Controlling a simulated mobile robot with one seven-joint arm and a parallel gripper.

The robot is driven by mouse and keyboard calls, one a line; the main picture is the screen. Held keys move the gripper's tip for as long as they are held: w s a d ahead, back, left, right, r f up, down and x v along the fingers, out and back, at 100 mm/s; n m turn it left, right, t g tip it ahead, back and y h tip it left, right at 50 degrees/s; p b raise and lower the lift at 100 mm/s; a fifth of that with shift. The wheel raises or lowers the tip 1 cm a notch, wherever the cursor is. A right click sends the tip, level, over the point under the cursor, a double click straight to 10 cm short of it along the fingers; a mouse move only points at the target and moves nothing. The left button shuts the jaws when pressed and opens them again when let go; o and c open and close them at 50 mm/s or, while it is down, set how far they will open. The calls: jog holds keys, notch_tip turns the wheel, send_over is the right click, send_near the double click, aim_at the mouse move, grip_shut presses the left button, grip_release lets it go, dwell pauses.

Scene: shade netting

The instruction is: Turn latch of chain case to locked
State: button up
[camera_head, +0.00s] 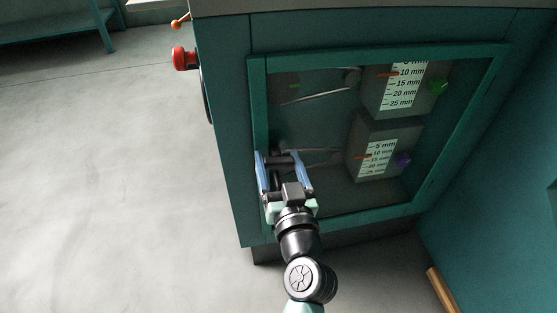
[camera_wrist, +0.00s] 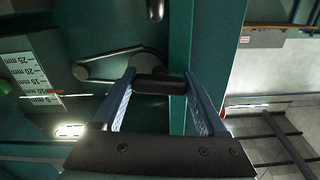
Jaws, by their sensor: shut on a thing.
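The chain case (camera_head: 226,130) is a teal cabinet with a framed, see-through door (camera_head: 258,110). The latch is a short black bar at the lower left of the door frame. In the wrist view the latch (camera_wrist: 158,84) lies crosswise between the two fingers, one end over the pane and the other over the teal frame. My gripper (camera_head: 279,157) has its blue fingers shut on the latch, and it shows in the wrist view too (camera_wrist: 160,86). In the head view the fingers partly hide the latch. I see no lock mark.
Behind the pane are chain loops (camera_head: 318,98) and two blocks with millimetre scales (camera_head: 402,85), one with a green knob (camera_head: 438,85), one with a purple knob (camera_head: 403,159). A red button (camera_head: 184,59) juts from the cabinet's left side. The floor at left is clear.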

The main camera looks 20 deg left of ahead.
jog(key=m, duration=0.4)
jog(key=shift+p, duration=0.35)
jog(key=m+p, duration=0.1)
jog(key=m, duration=0.3)
jog(key=m+p, duration=0.1)
jog(key=m, duration=0.3)
jog(key=shift+m, duration=0.3)
jog(key=shift+m+p, duration=0.85)
jog(key=shift+m, duration=0.95)
jog(key=o, duration=1.3)
jog(key=shift+s, duration=0.1)
jog(key=v, duration=1.3)
jog(key=shift+p, duration=0.45)
